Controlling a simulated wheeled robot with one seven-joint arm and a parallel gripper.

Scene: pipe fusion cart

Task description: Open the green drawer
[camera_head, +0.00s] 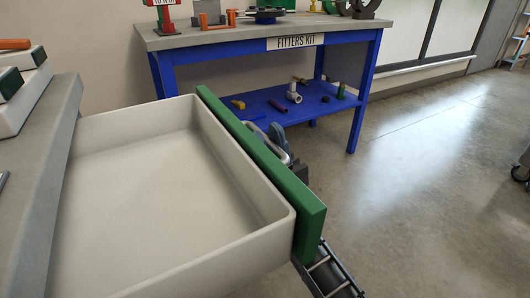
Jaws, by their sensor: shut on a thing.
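The green drawer (262,172) stands pulled far out from a grey-topped cabinet (40,180) on the left. Its green front panel faces right, and its pale inside is empty. A metal handle (277,146) sits on the outer side of the panel, partly hidden by the panel's top edge. My gripper (284,146) is at the handle, shut on it. Its fingertips are mostly hidden behind the panel and handle.
A blue workbench (365,90) labelled FITTERS KIT stands behind the drawer, with tools on its top and fittings on its lower shelf (300,100). White boxes with green ends (25,95) stand on the cabinet top.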

